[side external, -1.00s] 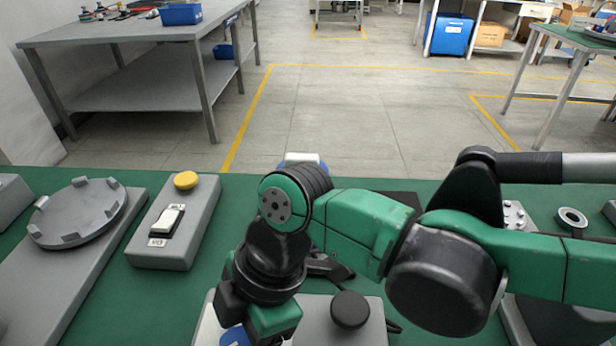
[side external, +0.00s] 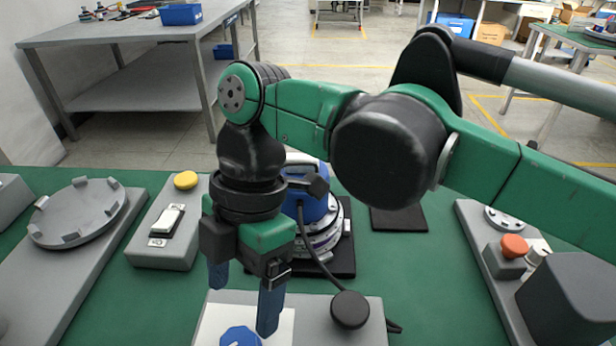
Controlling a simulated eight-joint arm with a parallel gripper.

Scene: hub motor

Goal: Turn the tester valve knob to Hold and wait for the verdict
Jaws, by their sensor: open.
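A blue knob (side external: 240,337) sits on the white face of a grey tester box (side external: 325,308) at the bottom edge, partly cut off. Its label and pointer cannot be read. My gripper (side external: 244,293) is open, its two blue fingers pointing down above the knob; it looks empty. The right finger overlaps the white face in the picture, and contact with the knob cannot be made out. A black round cap (side external: 350,310) stands on the same box, with a dark cable running up from it. A blue and silver motor unit (side external: 325,220) stands behind my gripper, partly hidden. No verdict display is readable.
At left are a grey round fixture (side external: 80,212) and a grey box with a yellow button (side external: 186,180) and a switch. At right, a grey base carries a red button (side external: 514,246) and a dark block (side external: 575,300).

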